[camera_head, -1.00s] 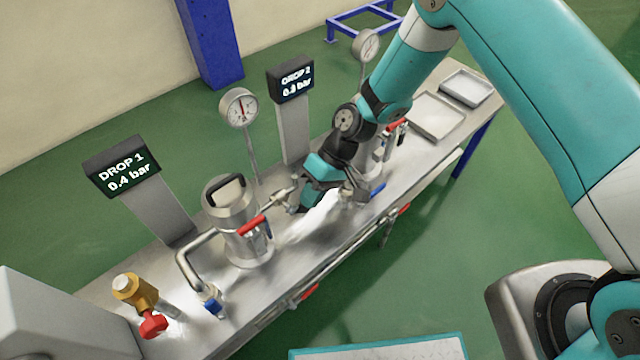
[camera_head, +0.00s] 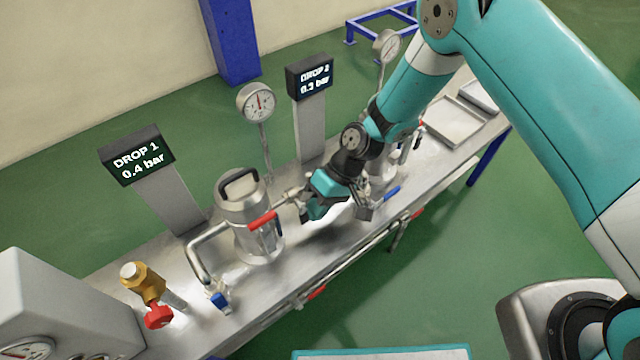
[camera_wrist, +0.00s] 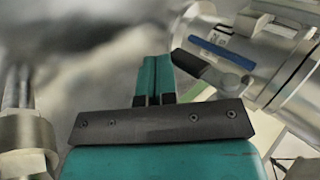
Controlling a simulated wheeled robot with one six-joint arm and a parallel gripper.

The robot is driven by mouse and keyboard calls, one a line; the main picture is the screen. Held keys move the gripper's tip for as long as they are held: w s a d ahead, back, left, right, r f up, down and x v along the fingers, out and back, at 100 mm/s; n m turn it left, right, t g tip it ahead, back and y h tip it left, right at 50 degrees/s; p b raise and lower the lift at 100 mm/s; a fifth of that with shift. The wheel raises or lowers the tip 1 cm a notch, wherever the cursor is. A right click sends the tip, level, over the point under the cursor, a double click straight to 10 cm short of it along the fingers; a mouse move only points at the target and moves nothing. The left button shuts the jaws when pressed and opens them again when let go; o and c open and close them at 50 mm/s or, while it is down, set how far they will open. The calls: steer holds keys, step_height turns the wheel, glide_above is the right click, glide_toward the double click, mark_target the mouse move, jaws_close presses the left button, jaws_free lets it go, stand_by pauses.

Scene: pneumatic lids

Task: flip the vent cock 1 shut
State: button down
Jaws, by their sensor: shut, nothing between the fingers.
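The drop 1 vessel (camera_head: 240,205), a steel pot with a black-handled lid, stands on the bench under the display reading 0.4 bar. A red lever (camera_head: 262,220) is on its right side, and a bent pipe runs to a blue-handled valve (camera_head: 219,299) at its front left. No label shows which one is vent cock 1. My gripper (camera_head: 314,210) is shut and empty, just right of the drop 1 vessel, between the two vessels. In the wrist view, its teal fingers (camera_wrist: 155,78) are together, with a blue lever (camera_wrist: 222,52) on a steel cylinder to the right.
The drop 2 vessel (camera_head: 382,174) stands behind my arm, with a blue lever (camera_head: 392,193) beside it. A brass valve with a red knob (camera_head: 157,316) is at the near left. Gauge posts and displays line the back. Trays (camera_head: 455,123) lie at the far right.

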steer(key=shift+a+f, duration=0.1)
stand_by(0.6)
steer(key=p+v, duration=0.1)
steer(key=v, duration=1.6)
steer(key=shift+r, duration=0.25)
steer(key=s+d+r+t+h, duration=0.1)
steer(key=s+r, duration=0.3)
steer(key=r, duration=0.4)
steer(key=s+d+r+t, duration=0.1)
steer(key=s+r, duration=0.2)
steer(key=r, duration=0.5)
steer(key=s+d+r+t+h+p, duration=0.1)
steer(key=s+d+r, duration=0.1)
steer(key=s+r, duration=0.35)
steer(key=s+d+r+t, duration=0.2)
steer(key=s+d, duration=0.1)
steer(key=s, duration=0.6)
step_height(320, 180, up, 13)
steer(key=p, duration=1.3)
steer(key=shift+a+p, duration=0.3)
steer(key=shift+p, duration=0.05)
